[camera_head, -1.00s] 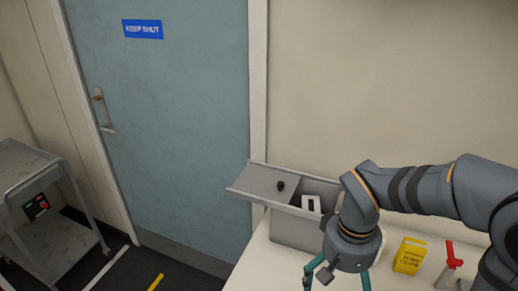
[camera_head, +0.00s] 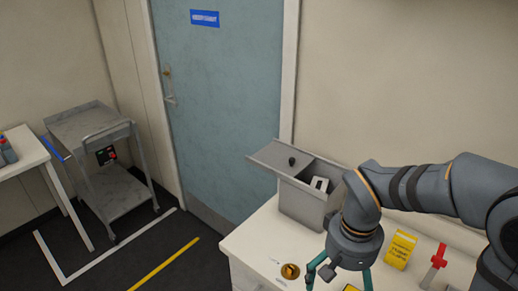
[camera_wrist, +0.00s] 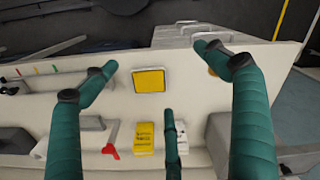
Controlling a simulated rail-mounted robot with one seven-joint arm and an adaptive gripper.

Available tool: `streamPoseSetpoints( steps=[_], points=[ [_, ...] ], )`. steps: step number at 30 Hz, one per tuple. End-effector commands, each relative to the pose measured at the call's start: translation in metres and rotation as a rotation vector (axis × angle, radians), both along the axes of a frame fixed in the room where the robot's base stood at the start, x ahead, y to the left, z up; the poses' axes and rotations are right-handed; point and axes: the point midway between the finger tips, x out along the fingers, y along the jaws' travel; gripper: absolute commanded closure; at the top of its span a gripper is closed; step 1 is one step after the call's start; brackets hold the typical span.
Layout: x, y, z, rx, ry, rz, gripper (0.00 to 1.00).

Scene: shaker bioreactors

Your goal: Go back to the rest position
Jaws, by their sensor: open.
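My gripper (camera_head: 338,280) hangs from my arm over the white bench at the lower right of the head view. Its teal fingers are spread apart and nothing is between them. In the wrist view my gripper (camera_wrist: 160,75) also shows open, with the bench top beyond it. The fingertips are partly cut off by the lower edge of the head view.
A grey box (camera_head: 304,205) with a tilted lid stands behind my gripper. A yellow box (camera_head: 400,249) and a red-handled item (camera_head: 437,262) stand to the right. A yellow square (camera_wrist: 149,81) lies on the bench (camera_head: 255,243). A grey trolley (camera_head: 115,190) stands left of the blue door (camera_head: 225,110).

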Motion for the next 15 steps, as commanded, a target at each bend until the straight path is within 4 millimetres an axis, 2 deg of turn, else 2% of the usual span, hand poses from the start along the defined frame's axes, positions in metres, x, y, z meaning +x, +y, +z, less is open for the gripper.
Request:
streamPoseSetpoints(
  steps=[1,6,15],
  points=[
    [0.006,-0.012,0.002,-0.003,0.003,-0.039,0.13],
    [0.024,-0.043,-0.002,-0.002,0.003,-0.124,0.13],
    [0.043,-0.106,-0.011,-0.002,0.004,-0.276,0.13]
  ],
)
